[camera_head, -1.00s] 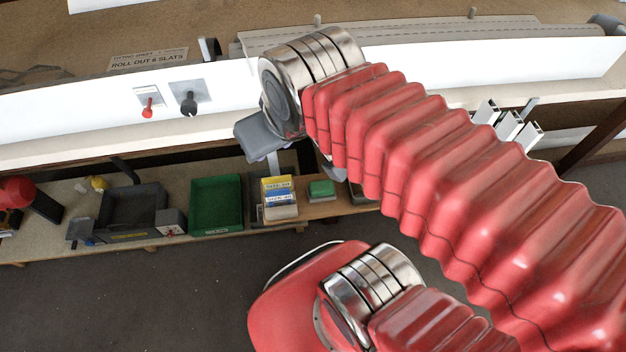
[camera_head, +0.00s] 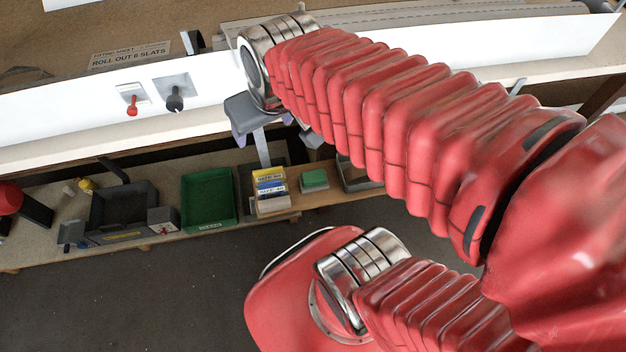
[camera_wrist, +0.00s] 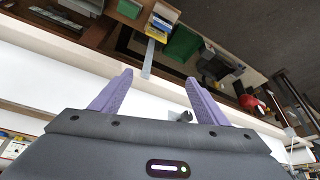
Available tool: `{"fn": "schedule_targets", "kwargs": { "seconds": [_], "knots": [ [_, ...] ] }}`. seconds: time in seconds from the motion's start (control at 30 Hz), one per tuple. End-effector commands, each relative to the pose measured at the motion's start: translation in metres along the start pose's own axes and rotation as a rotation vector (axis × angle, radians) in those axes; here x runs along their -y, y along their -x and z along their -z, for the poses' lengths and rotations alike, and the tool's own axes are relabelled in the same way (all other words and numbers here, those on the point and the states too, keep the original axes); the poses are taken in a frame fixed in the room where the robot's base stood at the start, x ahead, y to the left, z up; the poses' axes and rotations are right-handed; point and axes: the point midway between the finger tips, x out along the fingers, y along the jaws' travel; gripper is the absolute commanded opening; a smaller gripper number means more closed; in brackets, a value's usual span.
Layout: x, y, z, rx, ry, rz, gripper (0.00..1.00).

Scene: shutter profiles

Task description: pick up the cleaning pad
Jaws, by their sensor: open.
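The likely cleaning pad is a small green block with a pale base (camera_head: 314,179), lying on the low wooden shelf to the right of the labelled boxes. It also shows as a small green patch in the wrist view (camera_wrist: 129,9), at the top edge. My gripper (camera_head: 262,134) is above the shelf, in front of the white panel, up and to the left of the pad. In the wrist view its two purple fingers (camera_wrist: 158,80) are spread wide with nothing between them. The gripper is well apart from the pad. My arm hides part of the shelf's right end.
A green tray (camera_head: 208,198), yellow-and-blue labelled boxes (camera_head: 270,190) and a black bin (camera_head: 122,211) stand along the low shelf (camera_head: 72,178). An upright metal bracket (camera_head: 262,148) rises behind the boxes. The white bench edge (camera_head: 110,140) overhangs the shelf.

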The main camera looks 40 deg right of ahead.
Motion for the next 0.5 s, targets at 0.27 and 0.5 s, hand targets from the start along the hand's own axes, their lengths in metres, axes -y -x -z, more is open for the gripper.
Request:
{"fn": "schedule_targets", "kwargs": {
  "seconds": [0.27,0.5],
  "knots": [
    [-0.029,-0.060,0.006,0.070,-0.076,-0.032,0.88],
    [-0.057,-0.111,0.001,0.123,-0.140,-0.055,0.92]
  ]
}}
